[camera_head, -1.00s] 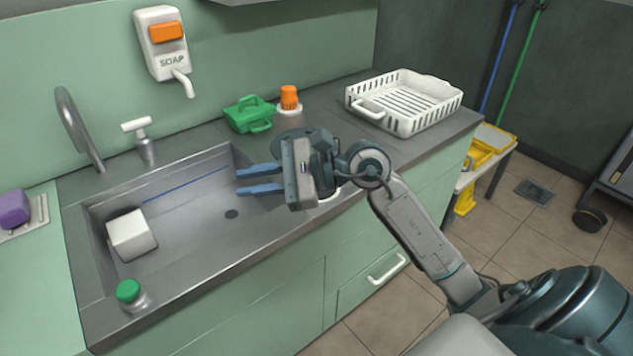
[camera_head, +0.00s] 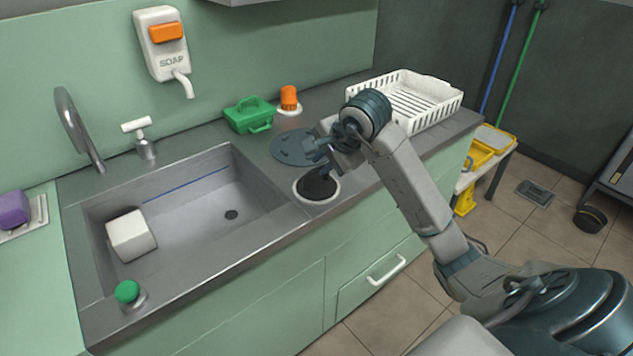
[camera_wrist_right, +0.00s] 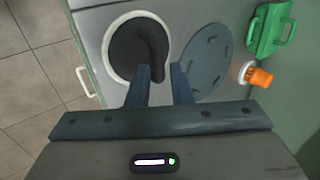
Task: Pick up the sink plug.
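An orange knob on a white round base (camera_head: 289,98), which looks like the sink plug, stands upright on the counter behind the dark disc. It also shows at the right of the wrist view (camera_wrist_right: 257,76). My right gripper (camera_head: 324,170) points down over the counter beside the round opening, in front of the orange knob and apart from it. My left gripper is not in view.
The sink (camera_head: 190,215) holds a white block (camera_head: 131,235). A white-rimmed round opening (camera_head: 317,189) and a flat dark disc (camera_head: 292,147) lie right of it. A green caddy (camera_head: 249,114) stands beside the orange knob; a white rack (camera_head: 440,112) is at right.

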